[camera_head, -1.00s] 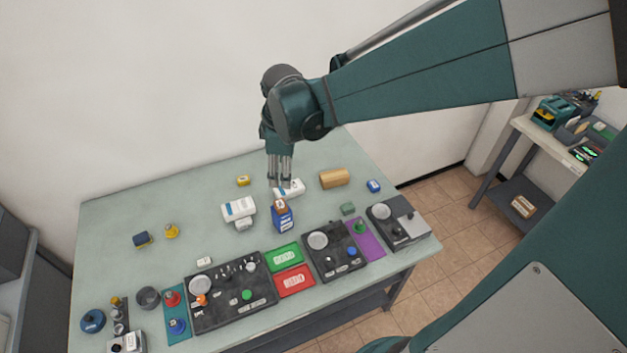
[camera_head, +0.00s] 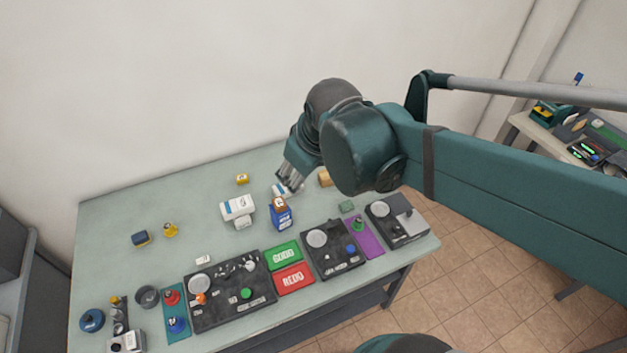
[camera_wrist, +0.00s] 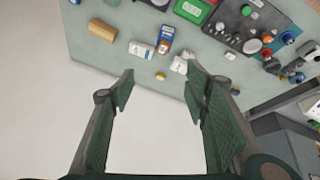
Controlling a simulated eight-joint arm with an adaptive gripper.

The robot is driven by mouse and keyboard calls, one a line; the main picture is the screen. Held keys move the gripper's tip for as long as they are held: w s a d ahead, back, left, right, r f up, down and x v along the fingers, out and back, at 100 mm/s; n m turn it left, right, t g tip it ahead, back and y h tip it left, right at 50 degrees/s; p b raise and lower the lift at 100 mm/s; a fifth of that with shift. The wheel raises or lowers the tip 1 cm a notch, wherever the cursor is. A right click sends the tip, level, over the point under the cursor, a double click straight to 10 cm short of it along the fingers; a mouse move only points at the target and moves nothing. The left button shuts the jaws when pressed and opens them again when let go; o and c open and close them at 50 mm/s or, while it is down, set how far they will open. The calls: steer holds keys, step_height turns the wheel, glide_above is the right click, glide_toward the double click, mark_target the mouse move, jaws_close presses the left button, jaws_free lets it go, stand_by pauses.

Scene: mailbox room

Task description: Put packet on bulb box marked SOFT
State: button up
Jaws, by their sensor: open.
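My gripper (camera_head: 288,186) is open and tilted over the back of the table. Another white box (camera_head: 237,207) lies to the left, over a smaller white piece (camera_head: 243,223). I cannot read SOFT or tell which is the packet.
A tan block (camera_head: 325,178) is partly behind my wrist; it shows fully in the wrist view (camera_wrist: 103,29). A small yellow item (camera_head: 242,179) is at the back. Dark trays (camera_head: 232,313), a green GOOD mat (camera_head: 283,256) and a red REDO mat (camera_head: 293,279) line the front. The left-back tabletop is clear.

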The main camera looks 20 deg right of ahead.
steer(key=s+r+m+t, duration=0.1)
steer(key=s+m, duration=0.3)
steer(key=s, duration=0.2)
steer(key=shift+s+d+m+t, duration=0.15)
steer(key=shift+d+m+t, duration=0.15)
steer(key=shift+d+t, duration=0.1)
